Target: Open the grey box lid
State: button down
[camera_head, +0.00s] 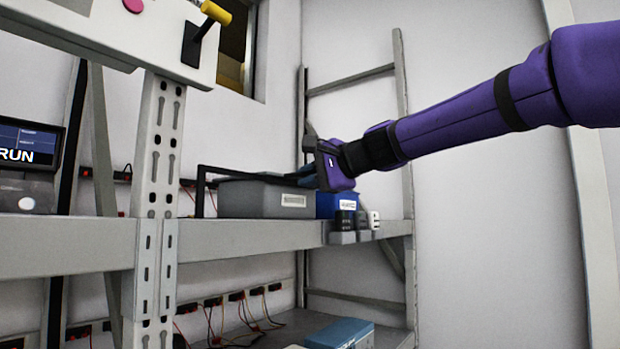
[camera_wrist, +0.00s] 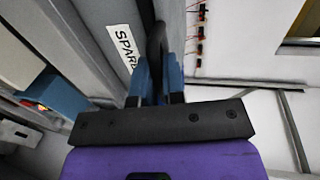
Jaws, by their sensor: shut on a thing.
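The grey box (camera_head: 250,199) with a white label stands on the upper shelf in the head view. Its lid shows only as a thin top edge and looks flat on the box. My gripper (camera_head: 306,179) is at the right end of the box, near its top. In the wrist view, my gripper's blue fingers (camera_wrist: 157,80) are shut on a dark, curved handle (camera_wrist: 157,42). The handle stands beside a grey surface with a partly hidden label reading "SPAR" (camera_wrist: 123,46). The fingers partly hide where the handle joins the box.
A blue box (camera_head: 338,204) stands right of the grey box, below my gripper, with small black and white blocks (camera_head: 362,220) in front. A dark bar frame (camera_head: 201,185) rises at the grey box's left. A rack post (camera_head: 157,200) stands nearer.

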jog(key=s+a, duration=0.2)
jog(key=s, duration=0.1)
jog(key=s+a, duration=0.3)
jog(key=s, duration=0.1)
jog(key=s+a, duration=0.3)
jog(key=shift+s, duration=0.2)
jog(key=c, duration=1.2)
grip_release()
jog(key=shift+c, duration=0.2)
send_near(248, 173)
jog(key=v, duration=0.4)
jog(key=shift+d, duration=0.15)
